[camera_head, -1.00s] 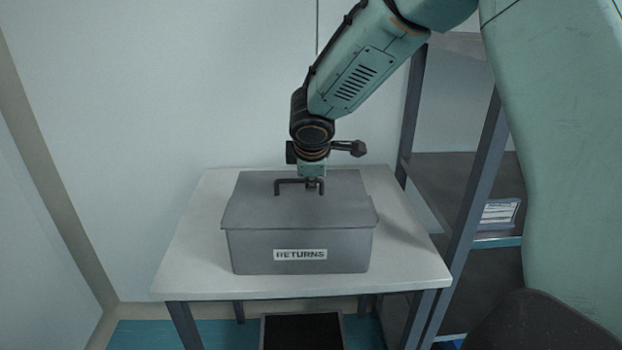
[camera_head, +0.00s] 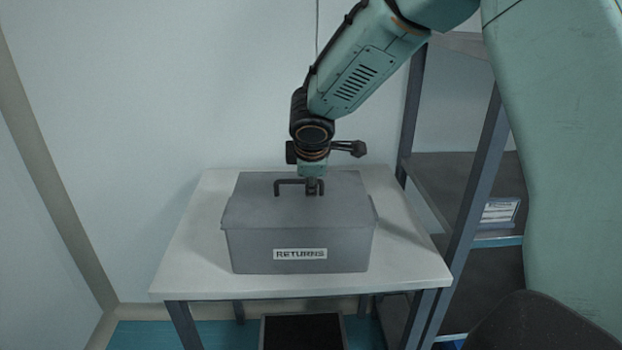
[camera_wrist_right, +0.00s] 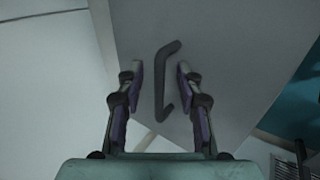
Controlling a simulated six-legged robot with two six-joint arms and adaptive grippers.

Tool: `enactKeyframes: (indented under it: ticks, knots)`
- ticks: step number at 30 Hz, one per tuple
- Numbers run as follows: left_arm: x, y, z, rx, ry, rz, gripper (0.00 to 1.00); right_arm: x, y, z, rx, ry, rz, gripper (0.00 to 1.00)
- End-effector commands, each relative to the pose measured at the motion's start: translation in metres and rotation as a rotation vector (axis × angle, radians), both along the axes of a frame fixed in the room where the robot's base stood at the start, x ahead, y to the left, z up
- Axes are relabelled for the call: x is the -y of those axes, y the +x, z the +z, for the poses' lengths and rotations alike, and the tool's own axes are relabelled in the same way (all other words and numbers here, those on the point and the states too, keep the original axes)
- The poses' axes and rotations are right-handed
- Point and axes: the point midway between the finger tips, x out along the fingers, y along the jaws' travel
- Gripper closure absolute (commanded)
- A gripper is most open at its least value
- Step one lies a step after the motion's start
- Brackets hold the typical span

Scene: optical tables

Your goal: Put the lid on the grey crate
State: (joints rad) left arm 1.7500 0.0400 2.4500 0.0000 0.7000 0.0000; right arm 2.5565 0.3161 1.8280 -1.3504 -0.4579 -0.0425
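The grey crate (camera_head: 345,252) stands on a white table with a "RETURNS" label on its front. The flat grey lid (camera_head: 262,208) lies over the crate's top and looks level. Its dark bar handle (camera_head: 290,181) stands up from it, and the handle (camera_wrist_right: 159,83) also shows in the right wrist view. My right gripper (camera_head: 314,188) is at the right part of the handle. In the wrist view its fingers (camera_wrist_right: 160,72) are spread on either side of the handle, with gaps between. My left gripper is in neither view.
The white table (camera_head: 190,262) has bare room around the crate. A dark shelf rack (camera_head: 474,185) with a labelled item (camera_head: 499,212) stands close on the right. A wall is behind the table. A dark, framed item (camera_head: 302,332) is below the table's front edge.

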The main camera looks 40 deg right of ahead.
Motion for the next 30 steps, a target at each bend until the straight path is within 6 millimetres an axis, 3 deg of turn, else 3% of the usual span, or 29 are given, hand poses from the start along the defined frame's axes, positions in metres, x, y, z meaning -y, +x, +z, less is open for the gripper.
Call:
enactKeyframes:
  ticks: [9,21,30]
  knots:
    - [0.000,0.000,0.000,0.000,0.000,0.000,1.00,-0.002,-0.003,0.006,0.000,0.000,-0.001,0.64]
    - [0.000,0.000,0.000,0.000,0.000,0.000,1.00,-0.026,-0.037,0.070,0.004,-0.001,0.000,0.64]
    - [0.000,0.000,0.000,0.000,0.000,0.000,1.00,-0.037,-0.053,0.098,0.000,0.000,0.000,0.64]
